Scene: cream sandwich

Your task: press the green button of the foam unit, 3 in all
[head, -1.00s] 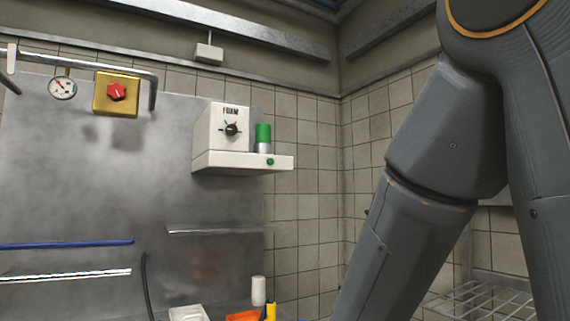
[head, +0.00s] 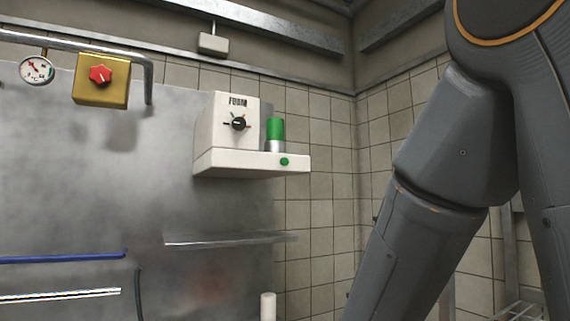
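The white foam unit (head: 222,160) is mounted on the steel wall panel near the middle of the head view. A black dial (head: 238,123) sits on its face under the word FOAM. The small green button (head: 284,161) is on the front edge of its ledge, at the right. A green-topped cylinder (head: 276,132) with a silvery base stands on the ledge behind the button. My arm fills the right side of the view. My gripper is outside the picture, and nothing is seen touching the button.
A yellow box with a red knob (head: 100,75) and a round gauge (head: 36,70) hang at upper left. A thin steel shelf (head: 225,240) juts out below the foam unit. A white cylinder (head: 268,306) shows at the bottom edge. The space before the unit looks clear.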

